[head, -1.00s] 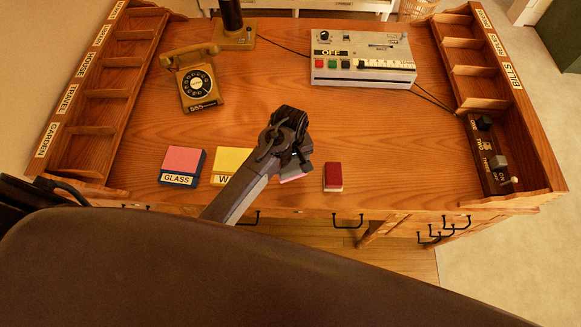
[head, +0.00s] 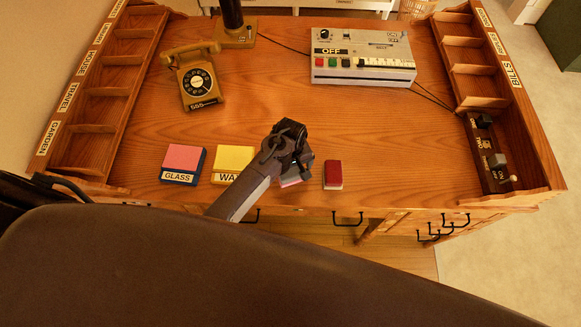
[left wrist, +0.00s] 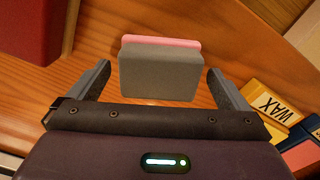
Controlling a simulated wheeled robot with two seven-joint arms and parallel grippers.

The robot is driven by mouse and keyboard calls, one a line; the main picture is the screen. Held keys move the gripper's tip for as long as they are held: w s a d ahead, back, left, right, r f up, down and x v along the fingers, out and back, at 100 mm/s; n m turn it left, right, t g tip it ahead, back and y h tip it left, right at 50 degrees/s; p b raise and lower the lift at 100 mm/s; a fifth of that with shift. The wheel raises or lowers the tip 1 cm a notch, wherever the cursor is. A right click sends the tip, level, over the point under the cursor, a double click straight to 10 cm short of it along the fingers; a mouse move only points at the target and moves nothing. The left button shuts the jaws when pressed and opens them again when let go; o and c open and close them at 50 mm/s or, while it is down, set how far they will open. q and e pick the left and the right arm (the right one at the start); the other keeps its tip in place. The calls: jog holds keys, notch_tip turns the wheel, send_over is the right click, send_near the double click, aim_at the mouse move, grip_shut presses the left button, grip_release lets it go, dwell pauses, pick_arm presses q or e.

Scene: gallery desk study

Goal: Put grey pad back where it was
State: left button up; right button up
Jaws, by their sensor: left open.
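The grey pad (left wrist: 158,76) has a pink layer along its far side. In the left wrist view it sits between the two fingers of my left gripper (left wrist: 159,68), with a visible gap on each side. My left gripper (head: 297,165) is open over the desk's front part in the head view and hides most of the pad there. Only a pinkish bit (head: 290,183) shows below it. My right gripper is not in view.
A red block (head: 333,175) stands just right of the gripper. A yellow block labelled WAX (left wrist: 270,100) and a pink-topped GLASS block (head: 183,162) are to the left in the head view. A telephone (head: 195,80) and a control box (head: 362,58) stand farther back.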

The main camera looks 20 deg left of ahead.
pick_arm(q)
jog(key=shift+r, duration=0.1)
notch_tip(320, 180, up, 12)
jog(key=b, duration=0.1)
dwell(0.4)
jog(key=shift+s, duration=0.1)
dwell(0.4)
